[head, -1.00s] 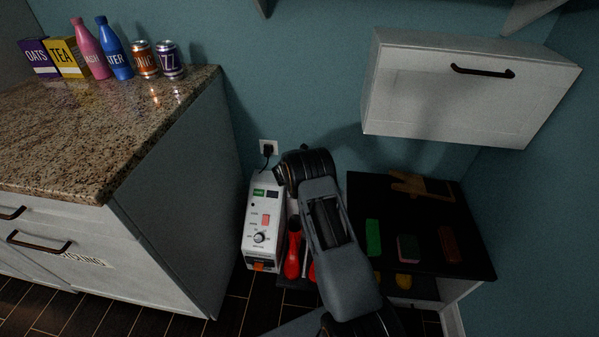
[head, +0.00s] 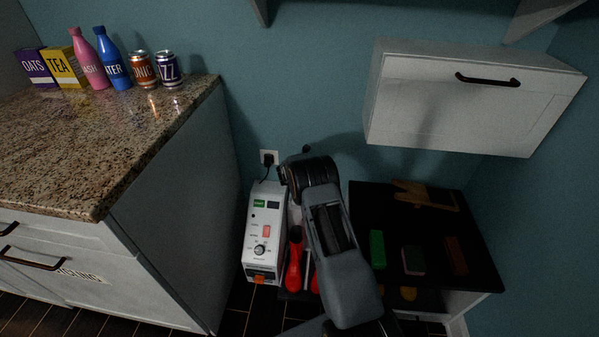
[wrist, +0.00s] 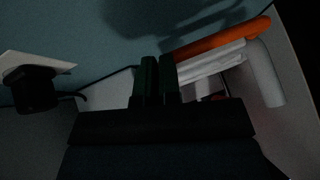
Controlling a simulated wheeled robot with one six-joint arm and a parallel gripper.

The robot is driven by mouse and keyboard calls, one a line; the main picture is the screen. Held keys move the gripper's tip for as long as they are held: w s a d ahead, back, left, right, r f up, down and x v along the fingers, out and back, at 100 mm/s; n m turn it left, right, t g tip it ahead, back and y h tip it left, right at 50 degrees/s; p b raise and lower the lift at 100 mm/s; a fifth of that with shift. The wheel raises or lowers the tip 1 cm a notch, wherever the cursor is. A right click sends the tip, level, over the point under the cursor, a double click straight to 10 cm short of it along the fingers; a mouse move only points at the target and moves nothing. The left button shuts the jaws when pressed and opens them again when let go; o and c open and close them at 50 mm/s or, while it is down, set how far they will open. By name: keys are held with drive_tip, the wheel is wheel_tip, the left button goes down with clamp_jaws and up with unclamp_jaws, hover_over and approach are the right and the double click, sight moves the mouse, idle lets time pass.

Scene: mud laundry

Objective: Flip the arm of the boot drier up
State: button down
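The boot drier appears to be the white box (head: 264,232) with a dial, a red switch and a plug cord, standing on the floor between the counter and a low black-topped unit. Red parts (head: 294,265) show beside it, partly hidden by my arm. In the wrist view, an orange bar (wrist: 222,38) lies along a white piece (wrist: 212,64), with a white rounded tube (wrist: 265,75) at its right; I cannot tell which is the drier's arm. My gripper (wrist: 158,62) has its fingers close together, nothing visible between them, just left of the white piece. In the head view my arm hides it.
A granite counter (head: 120,150) stands at the left with boxes, bottles and cans. A black-topped unit (head: 355,215) at the right holds a green block (head: 377,249) and other items. A white wall cabinet (head: 460,110) hangs above. The wall socket (head: 269,158) is behind the drier.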

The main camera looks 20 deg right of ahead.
drive_tip(key=shift+w+d+r, duration=0.1)
drive_tip(key=shift+d+r, duration=0.2)
drive_tip(key=shift+r, duration=0.1)
drive_tip(key=shift+a+r+p, duration=0.1)
drive_tip(key=shift+r+p, duration=0.2)
drive_tip(key=s+a+r+p, duration=0.3)
drive_tip(key=a+r, duration=0.1)
drive_tip(key=r, duration=0.3)
drive_tip(key=shift+s+a+p, duration=0.25)
drive_tip(key=shift+a+p, duration=0.05)
